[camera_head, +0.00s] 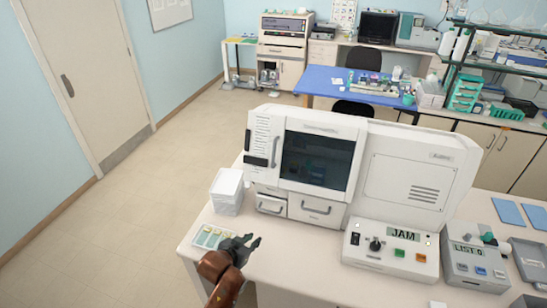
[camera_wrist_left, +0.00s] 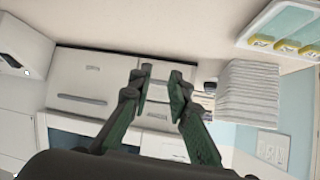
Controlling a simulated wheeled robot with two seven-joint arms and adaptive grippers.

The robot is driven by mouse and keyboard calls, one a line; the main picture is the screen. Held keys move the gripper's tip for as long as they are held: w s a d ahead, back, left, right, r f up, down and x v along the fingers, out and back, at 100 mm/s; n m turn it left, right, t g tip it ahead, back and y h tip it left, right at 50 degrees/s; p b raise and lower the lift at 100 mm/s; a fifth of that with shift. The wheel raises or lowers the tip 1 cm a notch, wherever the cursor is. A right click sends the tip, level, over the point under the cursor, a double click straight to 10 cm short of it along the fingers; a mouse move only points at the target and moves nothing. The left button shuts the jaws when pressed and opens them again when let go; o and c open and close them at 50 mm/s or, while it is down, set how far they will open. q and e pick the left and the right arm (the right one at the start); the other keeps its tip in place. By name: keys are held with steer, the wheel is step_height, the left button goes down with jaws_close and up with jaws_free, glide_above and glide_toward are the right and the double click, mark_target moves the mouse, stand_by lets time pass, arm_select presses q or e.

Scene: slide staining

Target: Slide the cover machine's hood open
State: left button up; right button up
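The white cover machine (camera_head: 262,160) stands on the bench in the middle of the head view. Its hood has a dark window (camera_head: 317,160) and a grey upright handle (camera_head: 275,152) at the window's left edge. The hood looks shut over the front. Two drawers with handles (camera_head: 316,208) sit below it. My left gripper (camera_head: 250,242) is in front of and below the machine, apart from it, near the bench's front left. In the left wrist view my left gripper (camera_wrist_left: 158,76) has its fingers spread with nothing between them, and the drawer fronts (camera_wrist_left: 92,85) show beyond. My right gripper is not in view.
A stack of white sheets or trays (camera_head: 227,190) stands left of the machine. A slide tray (camera_head: 210,236) lies beside my left gripper. A control box reading JAM (camera_head: 392,250) and another box (camera_head: 474,265) stand to the right. Floor at left is clear.

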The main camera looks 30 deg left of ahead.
arm_select(q)
steer(key=w+a+r+t, duration=0.1)
steer(key=w+r+t, duration=0.1)
steer(key=w+r, duration=0.4)
steer(key=w+a+r+t, duration=0.15)
steer(key=w+r, duration=0.25)
steer(key=r, duration=0.5)
steer(key=n+t, duration=0.1)
steer(key=t, duration=0.3)
glide_toward(273, 156)
steer(key=w, duration=0.4)
steer(key=shift+g, duration=0.25)
steer(key=w, duration=0.2)
steer(key=w+p, duration=0.1)
steer(key=w, duration=0.2)
steer(key=shift+w+a+r, duration=0.3)
steer(key=shift+w+r, duration=0.05)
steer(key=shift+w, duration=0.55)
steer(key=shift+c, duration=0.6)
jaws_close()
